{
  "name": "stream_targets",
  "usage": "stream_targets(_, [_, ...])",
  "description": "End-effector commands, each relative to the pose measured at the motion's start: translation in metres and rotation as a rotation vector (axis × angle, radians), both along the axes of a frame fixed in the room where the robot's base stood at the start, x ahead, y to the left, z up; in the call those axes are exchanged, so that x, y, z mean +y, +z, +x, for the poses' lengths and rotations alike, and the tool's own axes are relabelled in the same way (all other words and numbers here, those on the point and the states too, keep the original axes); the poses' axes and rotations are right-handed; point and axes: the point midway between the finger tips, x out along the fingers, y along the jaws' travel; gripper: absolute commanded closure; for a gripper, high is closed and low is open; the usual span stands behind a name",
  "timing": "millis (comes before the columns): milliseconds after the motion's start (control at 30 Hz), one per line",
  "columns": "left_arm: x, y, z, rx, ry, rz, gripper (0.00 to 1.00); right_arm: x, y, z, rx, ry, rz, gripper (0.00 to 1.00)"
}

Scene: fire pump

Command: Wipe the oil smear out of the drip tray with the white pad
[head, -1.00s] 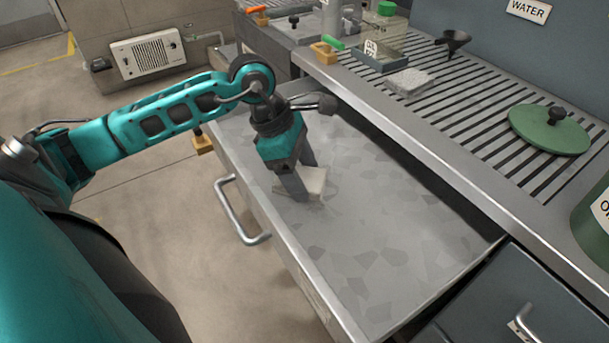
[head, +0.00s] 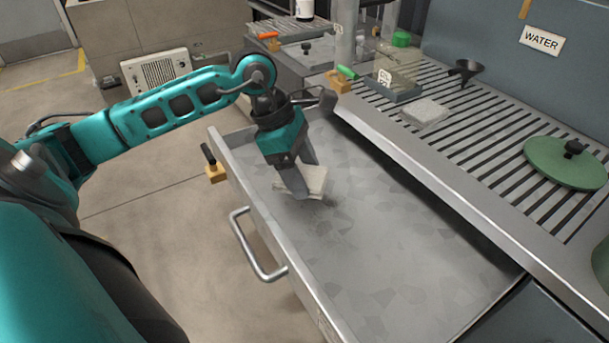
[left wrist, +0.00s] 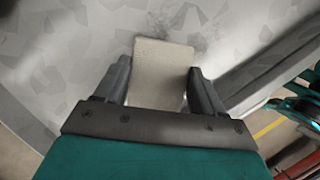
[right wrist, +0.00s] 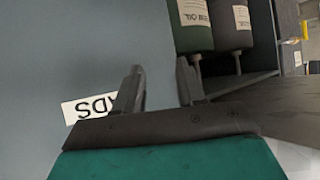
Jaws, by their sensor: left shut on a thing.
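The white pad (head: 314,180) is held between the fingers of my left gripper (head: 302,184), over the far part of the drip tray (head: 400,265). The pad looks tilted; I cannot tell whether its edge touches the tray floor. In the left wrist view the pad (left wrist: 162,72) sits between both fingers (left wrist: 160,88). A faint dark smear (head: 338,212) lies on the tray just beside the pad; wispy dark marks (left wrist: 208,36) also show in the left wrist view. My right gripper (right wrist: 160,85) is open and empty, in the right wrist view only.
The tray is a pulled-out metal drawer with a bar handle (head: 258,246).

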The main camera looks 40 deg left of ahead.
Motion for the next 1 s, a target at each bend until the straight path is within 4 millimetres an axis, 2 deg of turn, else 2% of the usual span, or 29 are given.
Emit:
stream_targets(100, [0.003,0.014,0.001,-0.001,0.003,0.002,0.55,0.000,0.010,0.000,0.000,0.000,0.000,0.61])
stream_targets(367, [0.008,0.034,0.002,-0.001,0.008,0.000,0.55,-0.001,0.021,0.000,0.000,0.002,-0.003,0.61])
stream_targets(1000, [0.007,0.035,0.002,0.000,-0.001,0.000,0.55,-0.002,0.020,0.000,0.000,0.006,-0.009,0.61])
